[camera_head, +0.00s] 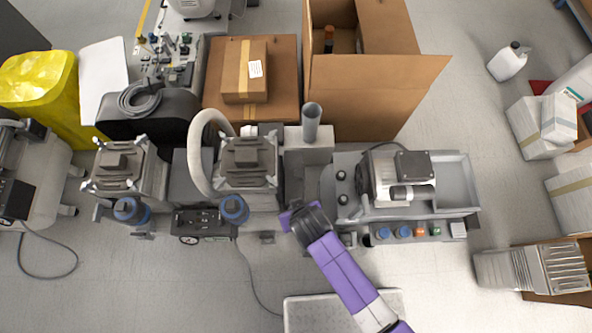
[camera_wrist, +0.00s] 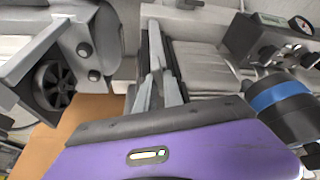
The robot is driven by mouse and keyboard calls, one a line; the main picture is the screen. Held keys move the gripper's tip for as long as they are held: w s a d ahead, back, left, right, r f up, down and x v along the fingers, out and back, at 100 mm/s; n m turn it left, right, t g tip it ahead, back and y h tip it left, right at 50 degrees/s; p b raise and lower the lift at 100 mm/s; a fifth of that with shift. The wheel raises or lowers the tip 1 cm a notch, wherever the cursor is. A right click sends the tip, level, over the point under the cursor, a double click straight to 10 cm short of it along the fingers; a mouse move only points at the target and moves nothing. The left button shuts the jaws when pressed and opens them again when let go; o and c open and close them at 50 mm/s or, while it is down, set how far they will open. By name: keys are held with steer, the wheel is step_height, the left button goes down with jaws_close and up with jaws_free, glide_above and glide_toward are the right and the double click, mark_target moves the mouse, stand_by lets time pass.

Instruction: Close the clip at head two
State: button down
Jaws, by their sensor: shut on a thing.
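Two finned compressor heads show in the head view, one at left (camera_head: 117,165) and one at centre (camera_head: 248,162). Small pale clip parts stand at their corners; I cannot read which head is number two. My gripper (camera_head: 287,212) is at the lower right of the centre head, beside its blue-banded canister (camera_head: 234,208). In the wrist view my gripper (camera_wrist: 157,75) has its fingers close together on a thin grey part, apparently the clip (camera_wrist: 153,38). The clip's exact position is hidden by the fingers and my wrist.
A grey unit with a motor (camera_head: 400,178) stands close to the right of my gripper. An open carton (camera_head: 365,90) stands behind. In the wrist view a bracket with a black wheel (camera_wrist: 55,85) is near on the left.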

steer(key=shift+a+m+h, duration=0.1)
steer(key=shift+m+h, duration=0.6)
steer(key=shift+m, duration=1.1)
steer(key=c, duration=1.5)
jaws_free()
steer(key=shift+o, duration=0.2)
steer(key=v, duration=0.7)
steer(key=shift+s+r+p, duration=0.25)
steer(key=shift+r+p, duration=0.1)
steer(key=shift+p, duration=0.05)
